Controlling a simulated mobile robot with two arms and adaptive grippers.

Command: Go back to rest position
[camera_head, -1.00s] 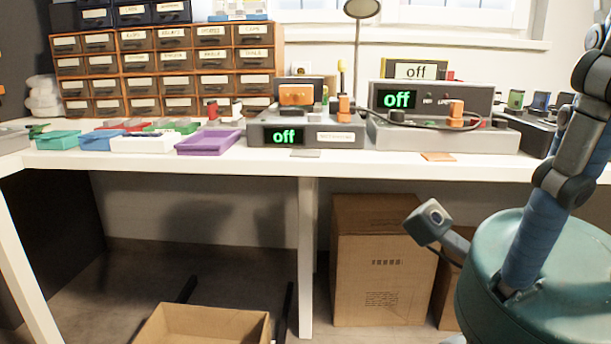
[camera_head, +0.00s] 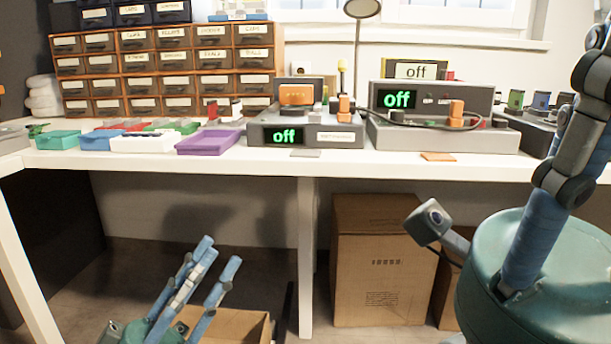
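My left gripper (camera_head: 219,258) shows at the lower left, in front of and partly over an open cardboard box (camera_head: 240,325). Its blue fingers point up and stand apart, with nothing seen between them. The gripper is below the level of the tabletop and apart from it. Its wrist and most of my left arm are cut off by the bottom edge.
A white workbench (camera_head: 400,170) spans the view. On it stand two grey devices reading "off" (camera_head: 305,135) (camera_head: 440,137), a purple tray (camera_head: 208,142), other small trays and a drawer cabinet (camera_head: 165,70). A closed carton (camera_head: 380,270) stands under the bench.

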